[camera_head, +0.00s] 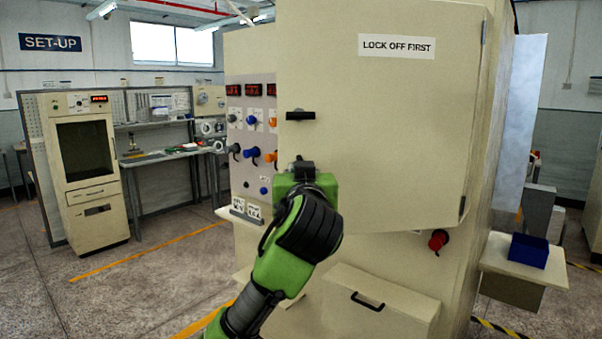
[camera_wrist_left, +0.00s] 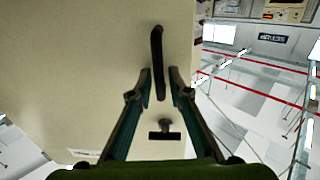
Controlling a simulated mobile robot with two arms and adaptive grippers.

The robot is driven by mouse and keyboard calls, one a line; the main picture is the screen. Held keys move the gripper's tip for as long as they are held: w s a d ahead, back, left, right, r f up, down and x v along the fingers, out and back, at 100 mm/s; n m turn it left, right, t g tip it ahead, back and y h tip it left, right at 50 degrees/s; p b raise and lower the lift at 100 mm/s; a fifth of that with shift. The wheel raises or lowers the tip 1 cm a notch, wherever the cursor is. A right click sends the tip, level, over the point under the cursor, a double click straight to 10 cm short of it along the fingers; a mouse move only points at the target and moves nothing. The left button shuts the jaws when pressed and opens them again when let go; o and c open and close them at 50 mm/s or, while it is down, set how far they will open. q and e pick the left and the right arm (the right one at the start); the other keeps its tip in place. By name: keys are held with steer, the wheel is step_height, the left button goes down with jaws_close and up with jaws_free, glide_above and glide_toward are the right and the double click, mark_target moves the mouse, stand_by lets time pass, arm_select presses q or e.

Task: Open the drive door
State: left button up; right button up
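The drive door (camera_head: 390,130) is a large cream panel labelled LOCK OFF FIRST on the cabinet front, with hinges at its right edge. I cannot tell whether it stands slightly ajar. A black T-shaped latch (camera_head: 300,115) sits near its left edge; it also shows in the left wrist view (camera_wrist_left: 165,134). A black bar handle (camera_wrist_left: 157,45) lies below the latch, hidden behind my gripper in the head view. My left gripper (camera_head: 297,168) is at the door. In the wrist view its fingers (camera_wrist_left: 160,80) stand open on either side of the bar, with small gaps.
A cream box with a black handle (camera_head: 380,310) projects low in front. A blue bin (camera_head: 528,250) stands right. Floor left is open.

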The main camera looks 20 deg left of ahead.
arm_select(q)
steer(key=v, duration=1.2)
stand_by(0.4)
